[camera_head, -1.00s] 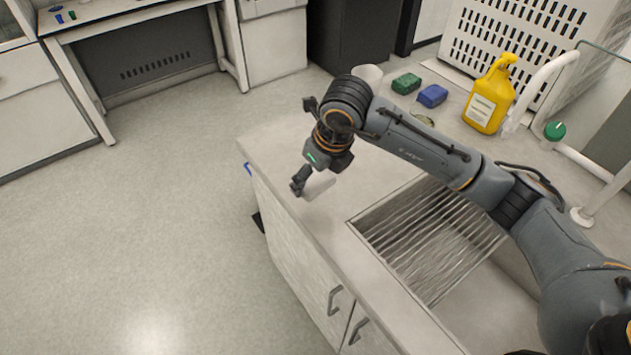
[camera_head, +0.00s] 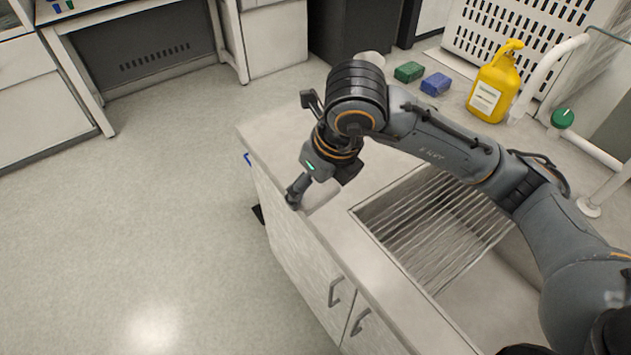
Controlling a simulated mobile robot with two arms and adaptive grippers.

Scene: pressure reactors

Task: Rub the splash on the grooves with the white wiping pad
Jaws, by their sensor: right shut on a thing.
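My right gripper (camera_head: 297,194) is above the left front part of the counter, left of the sink. It is shut on the white wiping pad (camera_head: 322,196), a pale piece only partly visible beside the finger and close in colour to the counter. I cannot tell whether the pad touches the counter. The grooves (camera_head: 425,222) are a ribbed drainboard in the sink, to the right of the gripper and partly covered by my right arm. The splash is not clearly distinguishable on them. My left gripper is not in view.
A green sponge (camera_head: 409,72), a blue sponge (camera_head: 435,84) and a yellow jug (camera_head: 495,88) stand at the back of the counter. A white faucet pipe (camera_head: 545,75) and a green knob (camera_head: 562,118) are at right. A white perforated box (camera_head: 520,35) is behind.

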